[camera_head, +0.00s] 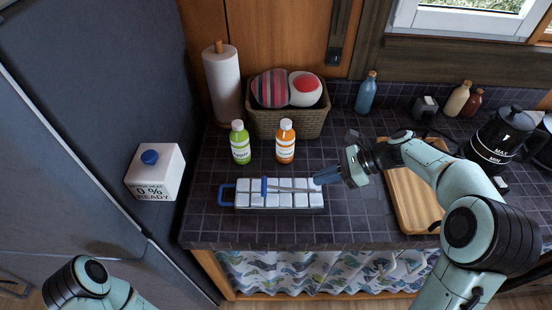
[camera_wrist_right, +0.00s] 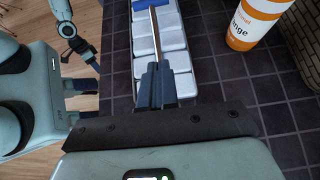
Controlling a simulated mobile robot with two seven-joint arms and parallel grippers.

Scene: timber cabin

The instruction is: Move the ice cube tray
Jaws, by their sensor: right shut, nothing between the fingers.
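The ice cube tray (camera_head: 280,207) lies on the dark tiled counter, with white compartments and a blue handle (camera_head: 227,193) at its left end. A thin metal rod with a blue crosspiece (camera_head: 264,187) lies along its top. My right gripper (camera_head: 318,180) is shut and empty at the tray's right end, its fingertips pointing left. In the right wrist view the shut fingers (camera_wrist_right: 155,72) overlap the tray (camera_wrist_right: 178,62) and line up with the rod; I cannot tell whether they touch.
A green bottle (camera_head: 240,143) and an orange bottle (camera_head: 285,142) stand behind the tray, before a wicker basket (camera_head: 290,124). A wooden board (camera_head: 408,200) lies to the right under my right arm. A milk carton (camera_head: 155,173) is at left. Bare tiles surround the tray.

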